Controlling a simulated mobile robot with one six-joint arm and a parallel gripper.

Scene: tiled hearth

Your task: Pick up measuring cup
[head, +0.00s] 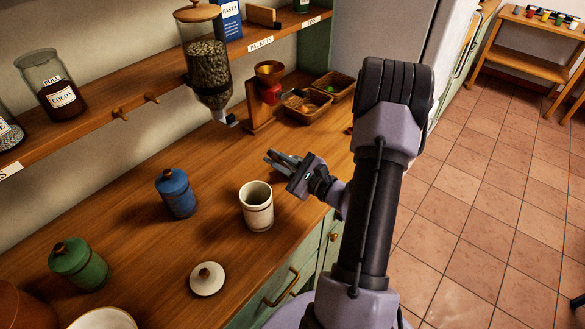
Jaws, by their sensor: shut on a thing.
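My gripper (281,161) is at the end of my arm, above the wooden counter (150,235), behind and to the right of an open cream canister. It is shut on a small grey thing, taken to be the measuring cup; its shape is hard to tell from the fingers at this size. No other measuring cup shows clearly elsewhere in view.
The open cream canister (257,208) stands close to my gripper, its round lid (207,279) lying nearer the front. Blue (176,193) and green (80,264) lidded canisters stand left.

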